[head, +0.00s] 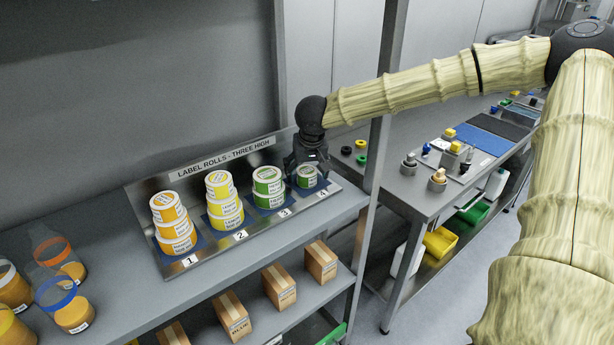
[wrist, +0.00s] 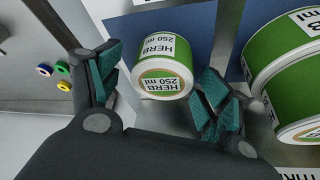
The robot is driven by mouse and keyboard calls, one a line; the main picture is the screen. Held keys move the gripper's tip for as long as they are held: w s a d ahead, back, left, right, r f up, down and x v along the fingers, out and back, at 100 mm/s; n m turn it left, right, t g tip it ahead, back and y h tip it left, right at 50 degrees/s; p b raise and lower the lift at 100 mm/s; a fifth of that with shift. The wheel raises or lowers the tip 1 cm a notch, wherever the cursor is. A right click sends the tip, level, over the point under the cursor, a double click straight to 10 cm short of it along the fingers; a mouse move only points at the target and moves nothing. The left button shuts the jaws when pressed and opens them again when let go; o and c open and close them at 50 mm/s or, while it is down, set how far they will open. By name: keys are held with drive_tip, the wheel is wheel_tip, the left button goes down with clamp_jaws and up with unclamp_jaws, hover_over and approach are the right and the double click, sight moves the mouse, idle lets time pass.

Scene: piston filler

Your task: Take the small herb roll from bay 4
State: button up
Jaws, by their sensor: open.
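The small herb roll (head: 307,176) is white with a green band and sits alone on the blue pad of bay 4, at the right end of the label-roll rack (head: 222,206). In the wrist view the herb roll (wrist: 163,66) reads "HERB 250 ml". My gripper (head: 306,158) is at bay 4, just behind and above the roll. In the wrist view my gripper (wrist: 155,92) is open, with one teal-padded finger on each side of the roll. I cannot tell whether either finger touches it.
Larger green rolls (head: 268,187) stand stacked in bay 3, close beside my gripper, also in the wrist view (wrist: 285,65). Yellow stacks (head: 223,200) and orange stacks (head: 173,223) fill bays 2 and 1. A steel post (head: 381,120) rises right of the rack.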

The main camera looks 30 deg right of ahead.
drive_tip(key=shift+c, duration=0.4)
drive_tip(key=c, duration=1.1)
